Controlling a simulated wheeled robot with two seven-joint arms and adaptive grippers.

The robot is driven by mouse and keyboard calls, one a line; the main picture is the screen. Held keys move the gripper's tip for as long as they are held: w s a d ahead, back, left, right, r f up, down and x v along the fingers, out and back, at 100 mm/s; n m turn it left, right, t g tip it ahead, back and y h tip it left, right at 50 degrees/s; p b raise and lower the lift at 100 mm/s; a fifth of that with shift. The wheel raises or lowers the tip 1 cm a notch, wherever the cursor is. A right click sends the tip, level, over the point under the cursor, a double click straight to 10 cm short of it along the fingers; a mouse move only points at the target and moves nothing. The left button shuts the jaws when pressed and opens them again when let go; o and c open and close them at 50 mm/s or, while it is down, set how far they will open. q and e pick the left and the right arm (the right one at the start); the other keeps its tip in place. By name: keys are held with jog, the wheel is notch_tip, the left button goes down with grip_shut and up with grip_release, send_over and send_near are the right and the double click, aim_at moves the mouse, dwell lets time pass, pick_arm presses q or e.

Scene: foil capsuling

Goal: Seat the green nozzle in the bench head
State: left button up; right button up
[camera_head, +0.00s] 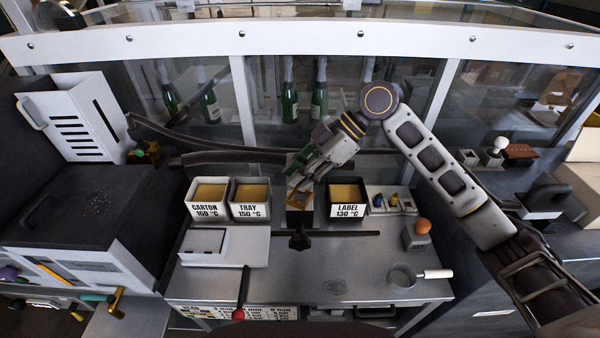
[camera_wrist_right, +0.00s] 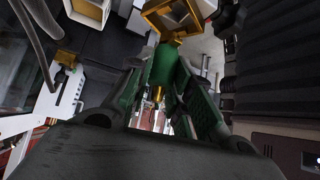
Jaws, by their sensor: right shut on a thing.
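My right gripper (camera_head: 300,180) reaches in from the right over the back middle of the bench, pointing down and left. In the right wrist view its fingers (camera_wrist_right: 165,85) are shut on the green nozzle (camera_wrist_right: 162,66), which has a brass tip. An open square brass-coloured frame (camera_wrist_right: 175,18) lies just beyond the nozzle; it seems to be the bench head. In the head view, a dark block (camera_head: 299,217) stands below the fingers. The fingers hide most of the nozzle there, and I cannot tell whether it touches the head. My left gripper is out of view.
CARTON (camera_head: 207,197) and TRAY (camera_head: 250,197) pots stand left of the dark block, the LABEL pot (camera_head: 347,197) right. A small rack (camera_head: 391,203) holds coloured pieces. A red-knobbed lever (camera_head: 240,312) and a white-handled pan (camera_head: 404,277) sit in front. The front middle bench is clear.

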jog(key=shift+p, duration=0.3)
dwell(0.5)
jog(key=shift+f+b, duration=0.85)
jog(key=shift+f, duration=1.25)
dwell(1.1)
jog(key=shift+r+p, duration=0.35)
jog(key=shift+p, duration=0.05)
jog(key=shift+r+p, duration=0.3)
jog(key=shift+r, duration=0.05)
jog(key=shift+r+p, duration=1)
jog(key=shift+r, duration=0.1)
jog(key=shift+p, duration=0.5)
dwell(1.7)
